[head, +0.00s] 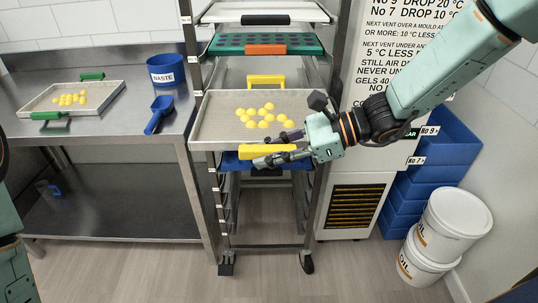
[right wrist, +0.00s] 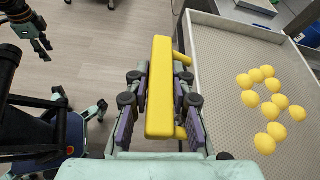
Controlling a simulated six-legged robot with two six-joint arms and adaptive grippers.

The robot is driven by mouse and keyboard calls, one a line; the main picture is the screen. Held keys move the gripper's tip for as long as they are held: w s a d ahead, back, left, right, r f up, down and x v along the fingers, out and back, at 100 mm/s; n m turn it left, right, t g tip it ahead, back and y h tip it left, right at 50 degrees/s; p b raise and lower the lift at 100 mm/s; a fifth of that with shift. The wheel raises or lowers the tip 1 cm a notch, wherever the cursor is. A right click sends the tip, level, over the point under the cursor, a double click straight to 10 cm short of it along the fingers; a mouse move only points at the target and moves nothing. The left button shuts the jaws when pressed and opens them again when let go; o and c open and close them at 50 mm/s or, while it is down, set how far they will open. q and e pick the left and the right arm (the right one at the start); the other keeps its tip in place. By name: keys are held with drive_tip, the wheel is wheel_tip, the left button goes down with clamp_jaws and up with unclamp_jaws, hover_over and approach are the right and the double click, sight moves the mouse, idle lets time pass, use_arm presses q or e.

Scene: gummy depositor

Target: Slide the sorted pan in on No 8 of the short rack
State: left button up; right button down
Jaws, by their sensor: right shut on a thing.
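The pan (head: 210,125) is a light grey tray with yellow handles at its near and far ends and several yellow gummies (head: 250,124) on it. It lies about level at the rack (head: 337,60); how far it is inside, and on which numbered rails, I cannot tell. My right gripper (head: 284,147) is shut on the near yellow handle (head: 258,153). The right wrist view shows the handle (right wrist: 160,90) between its fingers, with the pan's perforated surface (right wrist: 225,75) on the right. A gripper, apparently my left (right wrist: 38,38), shows at upper left there; its opening is unclear.
A green tray (head: 225,43) with an orange handle sits above the pan, and a blue tray (head: 235,163) just below it. A steel table (head: 110,125) on the left holds another gummy pan (head: 45,103), a waste tub (head: 166,72) and a blue scoop (head: 158,112). Blue crates (head: 450,150) and white buckets (head: 455,215) stand right.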

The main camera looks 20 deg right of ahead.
sight(267, 115)
drive_tip(key=shift+w+d+f+b, duration=0.1)
drive_tip(key=shift+w+d+b, duration=0.35)
drive_tip(key=shift+w, duration=1.4)
drive_tip(key=shift+w+d+f+b, duration=0.15)
drive_tip(key=shift+w+d, duration=0.45)
drive_tip(key=shift+w, duration=1.3)
drive_tip(key=shift+w+d+b, duration=0.4)
drive_tip(key=shift+w+d, duration=0.15)
drive_tip(key=shift+w, duration=1.3)
drive_tip(key=shift+w+d+b, duration=0.3)
drive_tip(key=shift+w, duration=0.75)
drive_tip(key=shift+w+d+b, duration=0.25)
drive_tip(key=shift+w+b, duration=0.05)
drive_tip(key=shift+w, duration=0.7)
drive_tip(key=shift+w+d+b, duration=0.3)
drive_tip(key=shift+w, duration=0.75)
drive_tip(key=shift+s, duration=0.1)
drive_tip(key=shift+r+p, duration=0.1)
drive_tip(key=shift+p, duration=0.3)
drive_tip(key=shift+f, duration=0.25)
